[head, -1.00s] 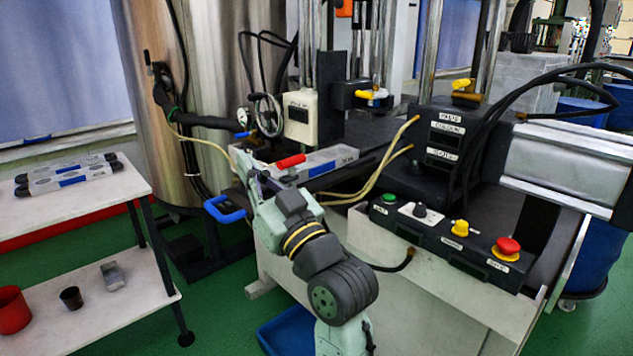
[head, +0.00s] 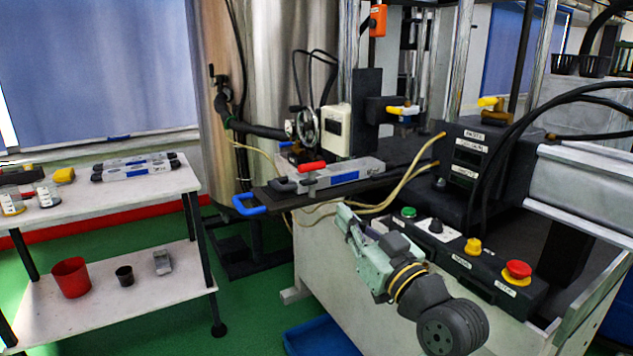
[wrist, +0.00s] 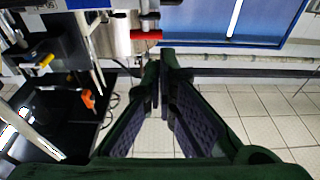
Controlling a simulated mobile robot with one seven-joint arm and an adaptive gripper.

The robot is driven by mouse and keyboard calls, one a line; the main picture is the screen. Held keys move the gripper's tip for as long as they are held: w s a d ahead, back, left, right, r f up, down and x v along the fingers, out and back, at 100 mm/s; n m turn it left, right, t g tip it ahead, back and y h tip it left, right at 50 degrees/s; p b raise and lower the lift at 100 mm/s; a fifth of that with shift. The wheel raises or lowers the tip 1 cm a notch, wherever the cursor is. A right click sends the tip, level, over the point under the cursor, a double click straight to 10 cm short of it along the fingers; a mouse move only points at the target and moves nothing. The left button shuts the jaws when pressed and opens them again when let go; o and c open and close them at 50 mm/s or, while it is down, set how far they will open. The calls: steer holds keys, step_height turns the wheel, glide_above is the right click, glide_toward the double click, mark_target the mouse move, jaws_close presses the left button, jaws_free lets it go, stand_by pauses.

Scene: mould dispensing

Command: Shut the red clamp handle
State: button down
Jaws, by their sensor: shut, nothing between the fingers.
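The red clamp handle (head: 311,166) lies close to horizontal, tilted slightly up to the right, on the near-left part of the grey mould (head: 345,176) in the head view. I cannot tell whether the clamp is latched. A red bar that appears to be the same handle shows in the wrist view (wrist: 146,35), beyond my fingertips and a little to their left. My gripper (head: 345,216) is below and right of the handle in the head view, apart from it. In the wrist view its fingers (wrist: 160,80) are together with nothing between them.
A blue handle (head: 250,205) sticks out at the left end of the dark mould support. A control panel with an emergency stop button (head: 517,269) is right of my gripper. Yellowish hoses (head: 400,185) run near the mould. A white shelf (head: 110,187) stands at left.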

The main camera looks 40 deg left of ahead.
mark_target(304, 172)
steer(key=shift+a, duration=0.1)
steer(key=p+x, duration=0.4)
steer(key=x, duration=0.9)
steer(key=shift+r, duration=0.1)
steer(key=shift+w+a+p, duration=0.25)
steer(key=shift+a+p, duration=0.1)
steer(key=shift+a, duration=0.05)
steer(key=shift+w+t, duration=0.1)
steer(key=shift+t, duration=0.2)
